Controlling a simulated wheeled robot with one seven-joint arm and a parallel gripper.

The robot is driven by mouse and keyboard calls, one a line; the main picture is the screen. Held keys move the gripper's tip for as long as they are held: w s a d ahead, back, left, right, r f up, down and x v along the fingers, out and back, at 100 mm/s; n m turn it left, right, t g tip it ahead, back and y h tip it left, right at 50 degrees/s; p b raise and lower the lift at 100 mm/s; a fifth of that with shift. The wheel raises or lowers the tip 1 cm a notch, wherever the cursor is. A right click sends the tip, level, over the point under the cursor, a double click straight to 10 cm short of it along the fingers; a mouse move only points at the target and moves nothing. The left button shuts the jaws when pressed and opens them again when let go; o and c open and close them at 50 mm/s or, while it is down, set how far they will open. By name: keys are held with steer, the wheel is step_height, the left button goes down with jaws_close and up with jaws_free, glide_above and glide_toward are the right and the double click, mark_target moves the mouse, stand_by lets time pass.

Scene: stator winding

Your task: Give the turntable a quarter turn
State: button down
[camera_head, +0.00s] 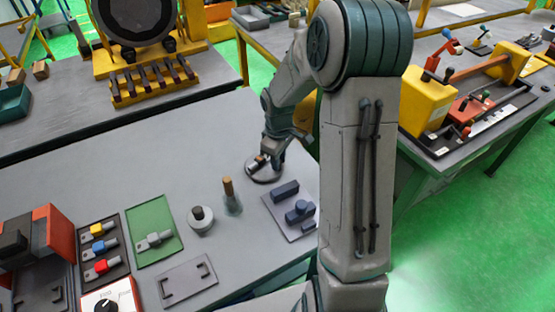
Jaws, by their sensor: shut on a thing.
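The turntable (257,179) looks like a small round grey disc lying flat on the grey table, left of my arm's column. A small pale and dark piece (259,161) stands up on it. My gripper (268,160) reaches down from above right and is at this piece, with its fingers shut on it. The fingers are small here and partly hide the disc's far right side. I cannot make out the exact grip or any angle mark on the disc.
Near the turntable stand a brown-handled tool (229,190), a round grey knob piece (201,217) and a plate with blue-grey blocks (293,214). A green mat (153,231) and a key tray (103,253) lie left. The table behind the turntable is clear.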

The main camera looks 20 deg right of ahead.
steer(key=shift+w+d+r+n+p, duration=0.15)
steer(key=shift+w+n+p, duration=0.15)
steer(key=shift+n, duration=0.55)
steer(key=shift+w+d+f+n+p, duration=0.15)
steer(key=shift+w+n, duration=0.25)
steer(key=shift+n, duration=0.5)
steer(key=shift+w+d+r+n+p, duration=0.15)
steer(key=shift+w+n+p, duration=0.2)
steer(key=shift+n, duration=0.5)
steer(key=shift+w+n+p, duration=0.35)
steer(key=shift+w+n, duration=0.05)
steer(key=shift+n, duration=0.55)
steer(key=shift+w+n+p, duration=0.3)
steer(key=shift+w+n, duration=0.05)
steer(key=shift+n, duration=0.6)
steer(key=shift+w+a+n, duration=0.1)
steer(key=shift+n, duration=0.2)
steer(key=c, duration=1.3)
jaws_free()
steer(key=shift+o, duration=0.2)
step_height(320, 180, up, 14)
steer(key=b, duration=0.1)
